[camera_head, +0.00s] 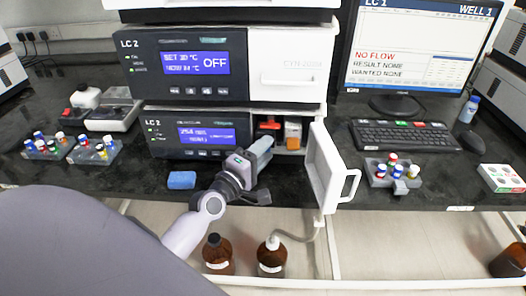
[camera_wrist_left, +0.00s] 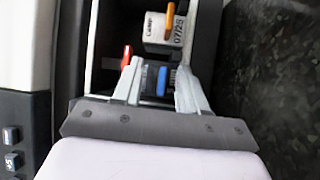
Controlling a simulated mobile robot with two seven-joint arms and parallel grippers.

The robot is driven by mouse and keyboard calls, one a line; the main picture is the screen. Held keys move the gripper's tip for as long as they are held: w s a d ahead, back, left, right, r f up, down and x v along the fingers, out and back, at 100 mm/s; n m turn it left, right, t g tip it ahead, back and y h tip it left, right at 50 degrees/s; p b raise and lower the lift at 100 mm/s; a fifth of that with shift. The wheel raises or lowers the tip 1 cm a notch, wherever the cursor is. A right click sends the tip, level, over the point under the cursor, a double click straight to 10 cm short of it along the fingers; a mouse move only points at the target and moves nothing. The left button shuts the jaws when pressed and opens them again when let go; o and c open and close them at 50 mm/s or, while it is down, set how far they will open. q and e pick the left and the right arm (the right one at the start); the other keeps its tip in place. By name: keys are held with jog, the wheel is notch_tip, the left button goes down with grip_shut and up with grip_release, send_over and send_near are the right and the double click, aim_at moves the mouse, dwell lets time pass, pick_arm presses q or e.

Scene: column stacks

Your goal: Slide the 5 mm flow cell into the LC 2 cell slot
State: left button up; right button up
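The lower LC 2 module (camera_head: 195,137) has its right-hand compartment open, with its white door (camera_head: 328,168) swung out to the right. My left gripper (camera_head: 260,148) is at the compartment's front opening. In the left wrist view its two fingers (camera_wrist_left: 158,82) stand apart, with a dark piece with blue marks (camera_wrist_left: 161,82) between them. I cannot tell whether this piece is the 5 mm flow cell, or whether the fingers touch it. The slot itself is hidden. My right gripper is not in view.
Inside the compartment are a red part (camera_head: 270,125) and a white box with an orange part (camera_head: 293,133), labelled 07/25 in the wrist view. A blue block (camera_head: 181,180) lies on the bench front. Vial racks (camera_head: 392,181), a keyboard (camera_head: 405,136) and brown bottles (camera_head: 271,258) are around.

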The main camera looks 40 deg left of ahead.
pick_arm(q)
jog(key=shift+f, duration=0.1)
jog(key=shift+s+a+f, duration=0.1)
jog(key=shift+s, duration=3.45)
jog(key=shift+s, duration=0.1)
